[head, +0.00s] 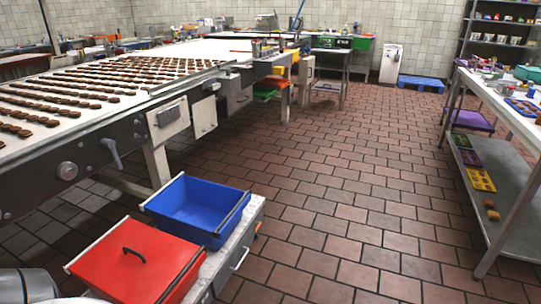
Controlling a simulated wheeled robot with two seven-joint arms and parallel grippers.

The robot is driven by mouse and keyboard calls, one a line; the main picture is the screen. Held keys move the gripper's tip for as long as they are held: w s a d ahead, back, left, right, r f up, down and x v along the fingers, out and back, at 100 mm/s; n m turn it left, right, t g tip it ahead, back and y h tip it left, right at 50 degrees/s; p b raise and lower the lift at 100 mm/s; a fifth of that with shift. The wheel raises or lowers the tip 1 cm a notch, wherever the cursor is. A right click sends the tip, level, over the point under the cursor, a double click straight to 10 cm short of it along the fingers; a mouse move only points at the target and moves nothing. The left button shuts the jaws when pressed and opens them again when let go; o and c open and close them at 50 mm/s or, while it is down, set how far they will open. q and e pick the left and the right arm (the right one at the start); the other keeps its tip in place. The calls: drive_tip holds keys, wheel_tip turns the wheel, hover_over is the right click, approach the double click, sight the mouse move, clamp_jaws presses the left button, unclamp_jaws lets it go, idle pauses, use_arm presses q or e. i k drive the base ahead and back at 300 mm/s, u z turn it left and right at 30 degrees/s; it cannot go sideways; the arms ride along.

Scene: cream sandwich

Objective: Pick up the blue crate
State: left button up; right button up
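Neither my left nor my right gripper shows in the head view, so nothing is seen touching the crate.
A red lidded crate (107,262) with a black handle stands nearer, on the same stand (240,237). A long conveyor (150,92) with rows of brown biscuits runs at left. A metal table (500,205) stands at right. The tiled floor (350,190) between is clear.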

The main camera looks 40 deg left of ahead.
sight(190, 209)
drive_tip(key=u, duration=0.2)
drive_tip(key=i, duration=2.4)
drive_tip(key=u, duration=2)
drive_tip(key=i, duration=1.2)
drive_tip(key=u, duration=0.95)
